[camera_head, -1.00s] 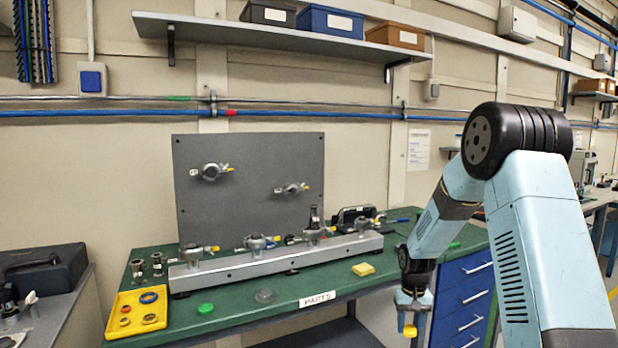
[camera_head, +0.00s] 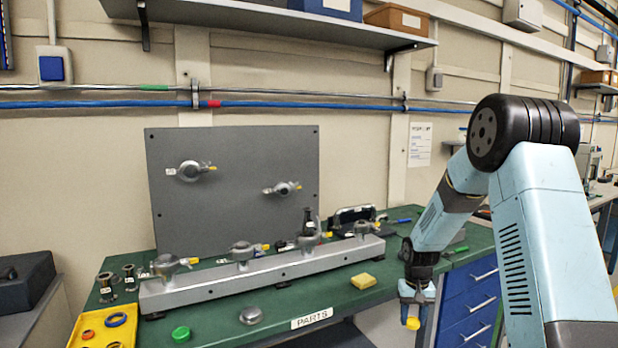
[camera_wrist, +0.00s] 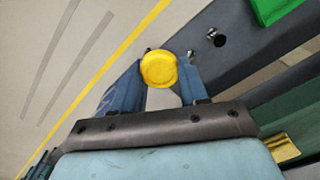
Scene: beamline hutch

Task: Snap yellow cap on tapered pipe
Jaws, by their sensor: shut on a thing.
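The yellow cap (camera_head: 413,323) is a small round disc held between the fingers of my gripper (camera_head: 415,303), low in front of the bench's front edge. In the wrist view the cap (camera_wrist: 158,69) shows face on between the two blue fingers, which are shut on it. On the bench, a grey rail (camera_head: 250,278) carries several round metal pipe ends with clamps, one of them (camera_head: 242,252) near the middle. A dark, narrow upright piece (camera_head: 308,222) stands toward the rail's right part. I cannot tell which piece is the tapered pipe. My gripper is apart from all of them.
A grey panel (camera_head: 240,190) with two clamped pipe ends stands behind the rail. Blue drawers (camera_head: 470,310) stand beside my gripper.

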